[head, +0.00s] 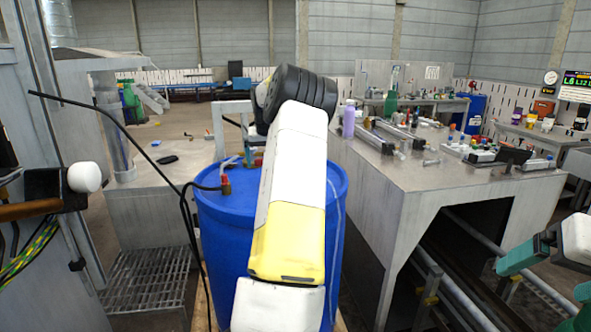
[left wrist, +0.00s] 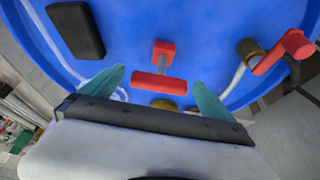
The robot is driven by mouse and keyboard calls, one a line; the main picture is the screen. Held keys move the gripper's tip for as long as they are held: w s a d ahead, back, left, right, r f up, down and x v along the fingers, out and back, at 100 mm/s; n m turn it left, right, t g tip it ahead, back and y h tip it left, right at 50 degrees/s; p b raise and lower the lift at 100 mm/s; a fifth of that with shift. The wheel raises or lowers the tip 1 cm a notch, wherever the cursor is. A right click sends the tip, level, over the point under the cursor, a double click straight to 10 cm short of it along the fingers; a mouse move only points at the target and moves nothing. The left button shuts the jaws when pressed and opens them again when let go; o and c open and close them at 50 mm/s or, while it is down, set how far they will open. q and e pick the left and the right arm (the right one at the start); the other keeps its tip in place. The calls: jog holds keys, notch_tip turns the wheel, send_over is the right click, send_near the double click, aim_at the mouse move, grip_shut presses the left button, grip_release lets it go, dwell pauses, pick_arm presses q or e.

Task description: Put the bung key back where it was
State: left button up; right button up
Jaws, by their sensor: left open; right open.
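The bung key (left wrist: 157,80), as I take it, is a red T-shaped tool with a grey shaft and red end pieces. It shows in the left wrist view over the blue drum's top (left wrist: 215,30). My left gripper (left wrist: 158,82) is open, with a teal finger on either side of the red bar and gaps between. I cannot tell whether the tool touches the lid. In the head view my arm covers the middle of the blue drum (head: 222,235) and hides the tool. My right gripper (head: 532,294) is open and empty at the lower right.
A red-handled brass valve (left wrist: 262,52) and a black block (left wrist: 75,30) show near the drum's edge. A black hose (head: 187,225) runs beside the drum. A grey workbench (head: 400,190) with bottles and parts stands right. A metal table (head: 150,195) stands left.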

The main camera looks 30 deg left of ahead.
pick_arm(q)
jog(key=v, duration=0.6)
jog(key=s+d+r+m+t+h, duration=0.1)
jog(key=s+d+r+h, duration=0.1)
jog(key=s+d, duration=0.5)
jog(key=s+d+r+m+h, duration=0.15)
jog(key=s+d, duration=0.25)
jog(key=d, duration=0.7)
jog(key=s+d+r+m+t+h, duration=0.1)
jog(key=s+d+r+h, duration=0.3)
jog(key=d, duration=0.6)
jog(key=s+d+f+m+y, duration=0.1)
jog(key=s+d+f+m, duration=0.1)
jog(key=s+d, duration=0.4)
jog(key=s+d+f+m+y, duration=0.1)
jog(key=s+d+f, duration=0.3)
jog(key=s, duration=0.7)
jog(key=shift+d+m+t, duration=0.3)
jog(key=shift+d+m, duration=0.55)
jog(key=shift+d, duration=0.35)
jog(key=shift+a+f+y, duration=0.1)
jog(key=shift+a+y, duration=0.05)
jog(key=shift+y, duration=0.1)
